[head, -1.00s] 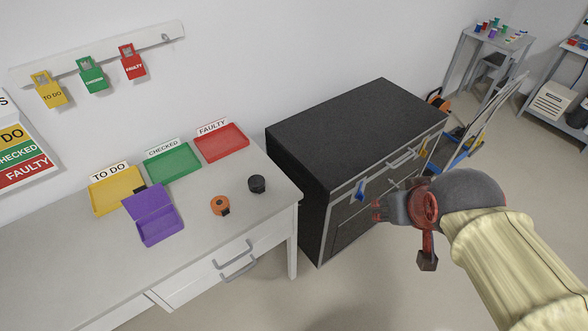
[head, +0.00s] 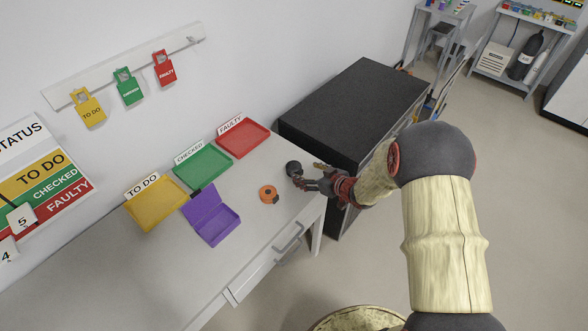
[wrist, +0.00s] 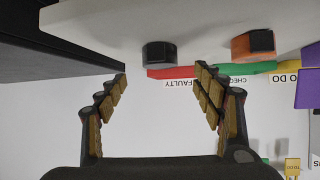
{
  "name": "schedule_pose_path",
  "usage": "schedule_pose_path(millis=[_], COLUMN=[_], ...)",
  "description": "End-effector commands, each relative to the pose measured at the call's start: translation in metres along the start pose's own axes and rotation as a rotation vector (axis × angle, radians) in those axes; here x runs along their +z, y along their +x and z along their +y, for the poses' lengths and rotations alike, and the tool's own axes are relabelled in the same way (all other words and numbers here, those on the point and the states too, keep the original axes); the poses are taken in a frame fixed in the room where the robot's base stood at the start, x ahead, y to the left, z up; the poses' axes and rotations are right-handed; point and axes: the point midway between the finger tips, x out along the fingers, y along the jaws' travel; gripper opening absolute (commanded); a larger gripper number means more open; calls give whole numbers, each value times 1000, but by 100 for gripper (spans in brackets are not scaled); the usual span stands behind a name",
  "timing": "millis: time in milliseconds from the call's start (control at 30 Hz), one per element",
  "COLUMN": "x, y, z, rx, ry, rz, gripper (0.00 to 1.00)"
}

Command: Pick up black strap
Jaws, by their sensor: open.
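The black strap (head: 293,168) is a small rolled coil on the right end of the white table (head: 110,262). It also shows in the wrist view (wrist: 159,55), ahead of the fingers and between their lines. My gripper (head: 303,179) is open and empty, with its fingertips close to the strap on its right side in the head view. In the wrist view, my gripper (wrist: 161,72) has its fingers spread wide, with the strap beyond the tips. I cannot tell whether any fingertip touches it.
An orange strap (head: 268,194) lies beside the black one. Red (head: 262,148), green (head: 222,172) and yellow (head: 158,222) trays and an open purple box (head: 222,228) stand on the table. A black-topped cabinet (head: 355,105) stands right of the table, close to my gripper.

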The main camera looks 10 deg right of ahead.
Motion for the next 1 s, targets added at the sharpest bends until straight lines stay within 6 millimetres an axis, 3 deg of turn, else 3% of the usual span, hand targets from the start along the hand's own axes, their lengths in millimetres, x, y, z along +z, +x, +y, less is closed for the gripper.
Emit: schedule_pose_path(millis=[500, 833, 1000], x=[2, -1, -1], y=[64, 70, 70], z=[-1, -1, -1], rx=[0, 1, 2], ry=[-1, -1, -1], rz=[-1, 0, 0], gripper=[67, 67, 58])
